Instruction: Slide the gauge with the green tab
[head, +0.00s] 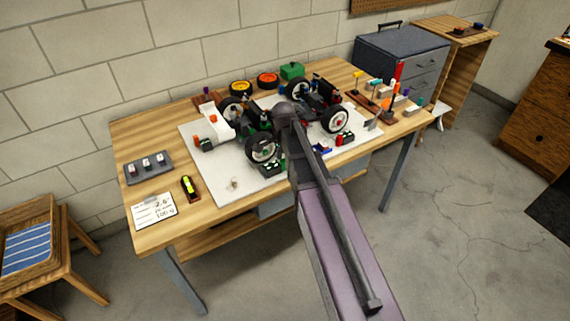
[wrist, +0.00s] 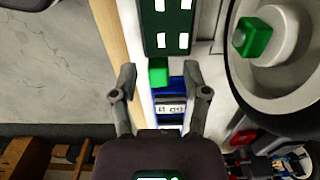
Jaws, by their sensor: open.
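In the wrist view, a blue gauge (wrist: 174,112) with a white marked label lies on the pale mat. A green tab (wrist: 159,71) is at its upper end. My gripper (wrist: 161,82) is open, with one finger on either side of the green tab and gauge in the picture. I see no contact, and the height gap is hard to judge. In the head view, my arm covers the gripper and the area below it. A small blue item (head: 322,149) shows just right of my arm; I cannot tell if it is the same gauge.
A car wheel (wrist: 295,85) with a green hub nut stands close right of my gripper. A dark green block with white squares (wrist: 166,43) lies just above the tab in the picture. The table's wooden edge (wrist: 112,35) is at left. The racecar (head: 219,124) fills the mat's middle.

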